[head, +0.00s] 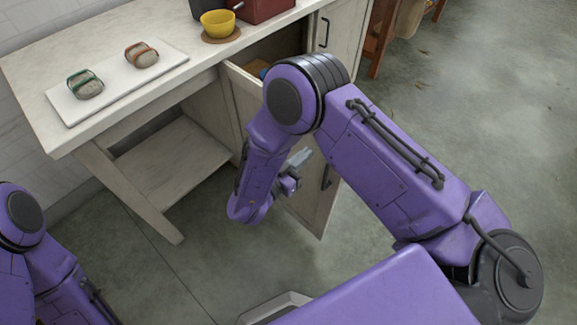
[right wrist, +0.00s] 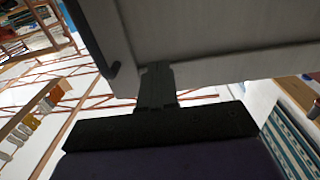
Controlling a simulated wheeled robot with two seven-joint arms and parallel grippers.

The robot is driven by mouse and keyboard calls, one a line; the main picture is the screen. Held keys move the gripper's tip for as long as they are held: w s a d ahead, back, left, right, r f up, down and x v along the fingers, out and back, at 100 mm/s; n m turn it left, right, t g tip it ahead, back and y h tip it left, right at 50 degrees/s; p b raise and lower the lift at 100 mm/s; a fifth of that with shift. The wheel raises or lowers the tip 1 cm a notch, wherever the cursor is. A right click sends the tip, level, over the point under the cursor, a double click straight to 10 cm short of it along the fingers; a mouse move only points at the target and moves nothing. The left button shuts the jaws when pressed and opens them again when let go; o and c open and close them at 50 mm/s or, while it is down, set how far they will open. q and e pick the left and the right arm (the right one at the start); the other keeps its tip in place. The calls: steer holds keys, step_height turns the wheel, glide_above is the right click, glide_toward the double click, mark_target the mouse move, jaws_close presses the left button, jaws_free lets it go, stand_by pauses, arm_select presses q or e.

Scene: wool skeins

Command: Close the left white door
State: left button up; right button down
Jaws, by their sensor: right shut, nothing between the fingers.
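The left white door (head: 313,207) stands open, swung out from the cabinet front. Its middle is hidden behind my right arm in the head view. Its dark handle (head: 326,177) shows near the free edge. My right gripper (head: 298,160) is shut and empty, beside the door panel. In the right wrist view the shut fingers (right wrist: 156,87) are close to the lower edge of a pale panel (right wrist: 200,35), with a dark handle (right wrist: 116,76) to their left. I cannot tell whether they touch it. My left gripper is out of view.
The counter (head: 30,70) holds a white tray (head: 115,95) with two wool skeins (head: 85,84), a yellow bowl (head: 217,23) and a red box (head: 262,8). A second door (head: 345,35) is shut. A low shelf (head: 170,160) lies left. The floor in front is clear.

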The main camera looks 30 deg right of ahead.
steer(key=shift+x, duration=2)
